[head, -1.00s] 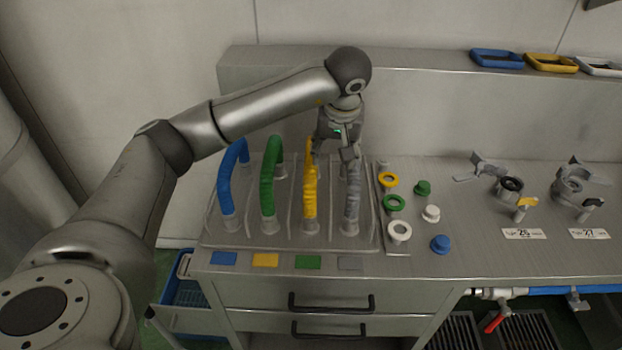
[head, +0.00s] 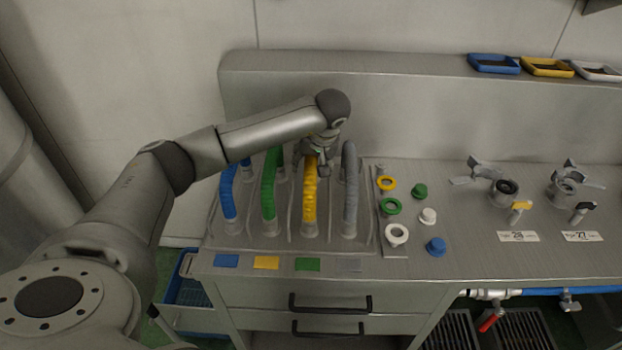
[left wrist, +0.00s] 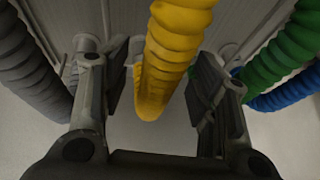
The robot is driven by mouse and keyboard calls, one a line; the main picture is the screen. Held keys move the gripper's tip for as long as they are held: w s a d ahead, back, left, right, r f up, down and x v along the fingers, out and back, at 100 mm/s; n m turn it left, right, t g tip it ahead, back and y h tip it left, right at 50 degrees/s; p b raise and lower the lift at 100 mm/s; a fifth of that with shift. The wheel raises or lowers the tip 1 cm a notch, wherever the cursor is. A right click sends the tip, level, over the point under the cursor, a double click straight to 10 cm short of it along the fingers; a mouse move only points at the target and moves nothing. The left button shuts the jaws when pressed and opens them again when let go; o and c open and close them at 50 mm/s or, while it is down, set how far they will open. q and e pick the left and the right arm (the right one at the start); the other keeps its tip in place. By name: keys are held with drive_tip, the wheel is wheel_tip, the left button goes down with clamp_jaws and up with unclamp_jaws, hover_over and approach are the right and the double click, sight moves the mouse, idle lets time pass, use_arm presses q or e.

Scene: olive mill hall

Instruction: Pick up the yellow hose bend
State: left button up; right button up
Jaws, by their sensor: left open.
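The yellow hose bend (head: 309,198) stands as an arch on the steel counter, between the green hose bend (head: 269,195) and the grey hose bend (head: 350,190). My left gripper (head: 311,163) is at the top of the yellow bend, reaching down from above. In the left wrist view, the yellow bend (left wrist: 170,55) lies between the two open fingers, with a visible gap on each side. The far part of the yellow bend is hidden by the gripper in the head view. My right gripper is not in view.
The green bend (left wrist: 285,50) and grey bend (left wrist: 30,65) flank the fingers closely. The blue hose bend (head: 228,195) stands further left. Rings and caps, such as the white ring (head: 397,235), lie right of the rack. Valve fittings (head: 504,187) stand further right.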

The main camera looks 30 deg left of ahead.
use_arm(q)
drive_tip(key=shift+a+f, duration=0.15)
drive_tip(key=shift+f, duration=0.15)
clamp_jaws()
drive_tip(key=shift+w+r, duration=0.1)
drive_tip(key=shift+r, duration=0.05)
